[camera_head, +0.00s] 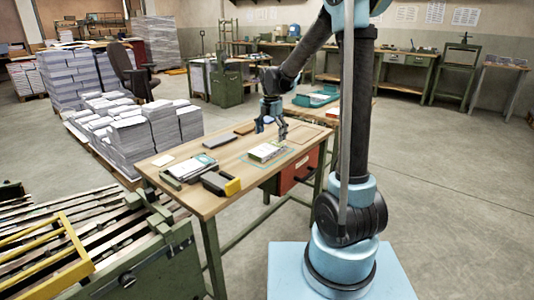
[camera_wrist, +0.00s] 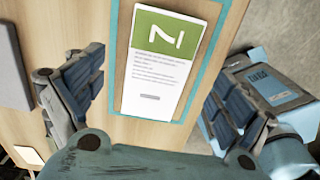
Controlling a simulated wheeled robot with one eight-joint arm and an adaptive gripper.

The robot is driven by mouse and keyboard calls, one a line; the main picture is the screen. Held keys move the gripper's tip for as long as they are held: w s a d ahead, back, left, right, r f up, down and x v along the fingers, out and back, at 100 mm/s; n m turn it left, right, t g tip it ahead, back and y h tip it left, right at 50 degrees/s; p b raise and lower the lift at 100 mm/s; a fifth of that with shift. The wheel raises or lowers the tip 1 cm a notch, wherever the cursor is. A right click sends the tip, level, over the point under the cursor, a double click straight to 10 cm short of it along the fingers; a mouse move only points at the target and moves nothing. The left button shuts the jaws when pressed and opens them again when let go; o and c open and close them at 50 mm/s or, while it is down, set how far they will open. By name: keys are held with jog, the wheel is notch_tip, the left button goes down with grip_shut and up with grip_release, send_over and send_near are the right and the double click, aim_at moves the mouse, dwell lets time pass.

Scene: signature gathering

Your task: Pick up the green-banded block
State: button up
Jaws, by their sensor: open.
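The green-banded block (camera_wrist: 158,75) is white with a broad green band and a white mark at one end, and lines of small print below. It lies on the wooden table inside a blue outline. In the wrist view it sits between my open fingers, with a gap on both sides. In the head view the block (camera_head: 266,152) lies on the table just below my gripper (camera_head: 271,130), which is open and empty above it. The block's far end shows close to the top of the wrist view.
Paper stacks (camera_head: 130,140) stand to the left.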

aim_at(271, 146)
jog(key=shift+w+f, duration=0.15)
jog(key=shift+f, duration=2.15)
jog(key=shift+c, duration=0.5)
jog(key=c, duration=1.2)
